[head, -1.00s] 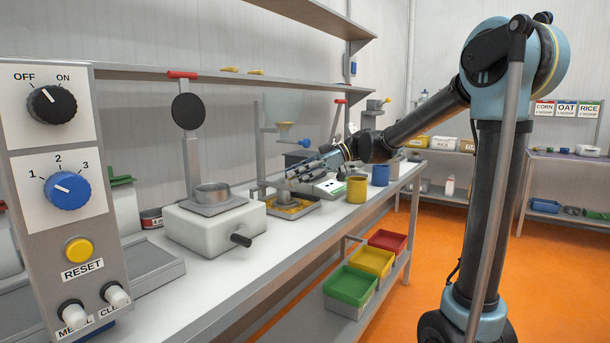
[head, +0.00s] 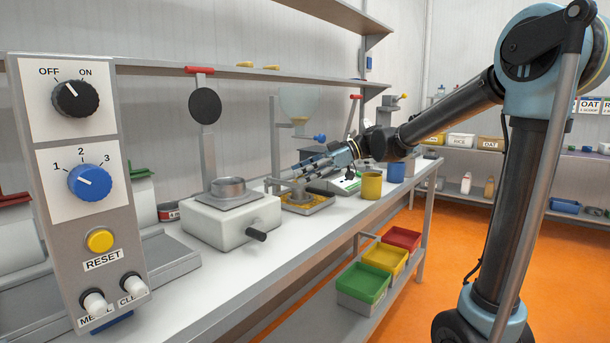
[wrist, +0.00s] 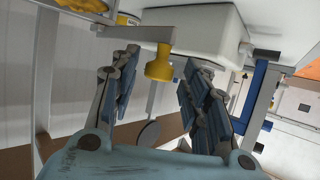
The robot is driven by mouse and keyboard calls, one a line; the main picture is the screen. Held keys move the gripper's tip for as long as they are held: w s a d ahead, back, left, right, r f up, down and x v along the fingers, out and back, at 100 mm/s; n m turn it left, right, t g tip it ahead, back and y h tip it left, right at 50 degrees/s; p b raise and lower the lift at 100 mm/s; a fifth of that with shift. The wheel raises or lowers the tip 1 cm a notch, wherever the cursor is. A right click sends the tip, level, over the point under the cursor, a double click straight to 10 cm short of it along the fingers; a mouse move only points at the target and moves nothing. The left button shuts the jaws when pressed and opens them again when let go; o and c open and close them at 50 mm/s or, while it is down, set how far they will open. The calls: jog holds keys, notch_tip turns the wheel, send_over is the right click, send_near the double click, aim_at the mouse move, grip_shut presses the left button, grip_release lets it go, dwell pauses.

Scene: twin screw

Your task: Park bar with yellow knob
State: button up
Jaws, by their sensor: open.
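A yellow knob (wrist: 158,65) sits at the end of a short grey bar (wrist: 138,36) in the wrist view. My gripper (wrist: 158,82) is open, with one finger on each side of the knob. I cannot tell whether either finger touches it. In the head view my gripper (head: 308,172) is at the dosing stand (head: 274,140), above its tray of yellow grain (head: 310,203). The knob and its bar cannot be made out there, near my fingers. A clear hopper (head: 300,101) and a blue knob (head: 319,138) are above my gripper.
A white machine (head: 228,225) with a dark crank stands left of the stand; it also shows in the wrist view (wrist: 195,22). A yellow cup (head: 371,187) and a blue cup (head: 396,172) stand to the right. A control panel (head: 78,160) fills the near left.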

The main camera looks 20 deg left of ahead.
jog(key=shift+d, duration=0.1)
jog(key=v, duration=1.2)
jog(key=s+d+f+m+t+h, duration=0.2)
jog(key=s+d+f+m+h, duration=0.2)
jog(key=d+f, duration=0.6)
jog(key=s+d+f+m+t+h, duration=0.3)
jog(key=s+d+f+m+h, duration=0.1)
jog(key=s+d+f+m, duration=0.5)
jog(key=s+d+f+m+t+h, duration=0.2)
jog(key=s+d+f+m+h, duration=0.2)
jog(key=s+d+f+m, duration=0.3)
jog(key=d+f+m, duration=0.2)
jog(key=d+f, duration=0.3)
jog(key=d, duration=0.1)
jog(key=shift+d+t+h, duration=0.3)
jog(key=shift+d, duration=0.05)
jog(key=shift+s+d+f, duration=0.15)
jog(key=shift+s+f, duration=0.05)
jog(key=shift+c, duration=1)
